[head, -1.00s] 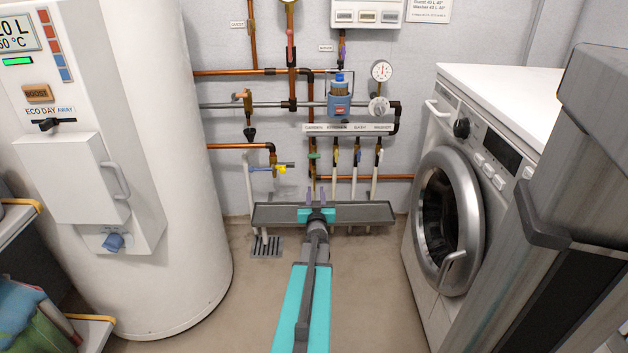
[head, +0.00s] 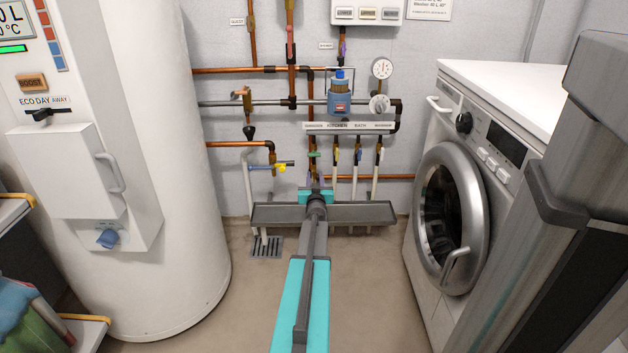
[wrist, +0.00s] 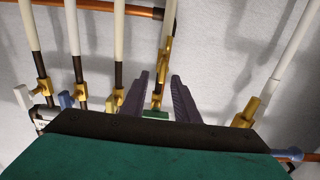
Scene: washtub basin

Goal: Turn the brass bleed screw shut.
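A brass fitting (wrist: 166,62) with a small side stub sits on the pipe with the green lever (wrist: 155,114). I take the stub to be the bleed screw, but it is too small to be certain. In the head view the green lever (head: 314,154) is on the leftmost branch under the label strip. My gripper (head: 316,188) is just below that branch, in front of the wall. In the wrist view the fingers of my gripper (wrist: 160,76) are open, with the brass fitting seen between them. Whether they touch it cannot be told.
Neighbouring pipes with yellow (head: 337,155) and blue (head: 357,156) levers stand close on the right. A yellow tap (head: 281,168) is on the left. A grey trough (head: 365,213) lies below. The washing machine (head: 445,215) and white tank (head: 165,180) flank clear floor.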

